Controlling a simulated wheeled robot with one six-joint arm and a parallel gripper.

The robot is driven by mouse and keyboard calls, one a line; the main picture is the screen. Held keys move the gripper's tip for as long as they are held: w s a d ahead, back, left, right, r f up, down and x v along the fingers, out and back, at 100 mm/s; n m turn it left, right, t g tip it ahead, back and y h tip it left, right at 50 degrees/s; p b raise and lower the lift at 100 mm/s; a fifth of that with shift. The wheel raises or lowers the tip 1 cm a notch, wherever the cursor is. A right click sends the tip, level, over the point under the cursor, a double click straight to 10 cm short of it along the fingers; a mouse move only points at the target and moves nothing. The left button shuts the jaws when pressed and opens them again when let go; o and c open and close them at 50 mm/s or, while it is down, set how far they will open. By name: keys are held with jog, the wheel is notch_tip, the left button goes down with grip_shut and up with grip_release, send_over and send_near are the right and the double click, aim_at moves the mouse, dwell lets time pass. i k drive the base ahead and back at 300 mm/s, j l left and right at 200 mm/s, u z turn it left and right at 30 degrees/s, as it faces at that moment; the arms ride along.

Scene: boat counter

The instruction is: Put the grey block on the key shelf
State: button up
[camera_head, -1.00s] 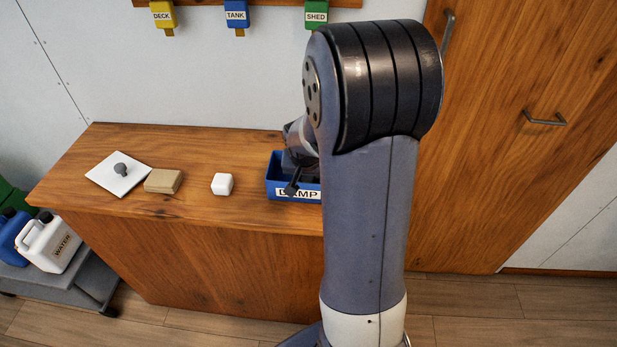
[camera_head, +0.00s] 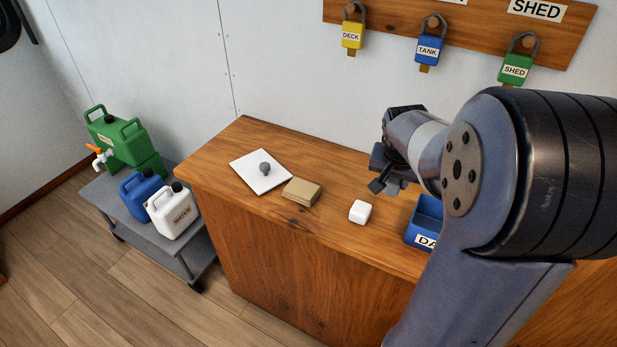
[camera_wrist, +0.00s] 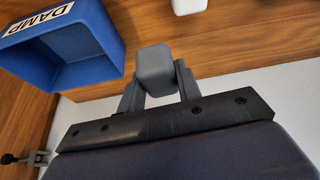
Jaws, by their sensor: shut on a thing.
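My gripper (camera_head: 384,178) is in the air over the back of the counter, left of the blue DAMP box (camera_head: 424,222). In the wrist view my gripper (camera_wrist: 157,82) is shut on the grey block (camera_wrist: 154,66), whose end shows between the two fingers. In the head view the block cannot be told apart from the dark gripper parts. A wooden key board (camera_head: 565,33) with hooks and labels is on the wall above the counter.
A white block (camera_head: 360,212), a tan block (camera_head: 301,192) and a white plate with a grey knob (camera_head: 252,180) are on the counter. A cart with canisters stands left.

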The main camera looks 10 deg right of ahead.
aim_at(215, 160)
jog(key=i+j+u, duration=0.45)
jog(key=i+j, duration=0.7)
jog(key=j, duration=0.15)
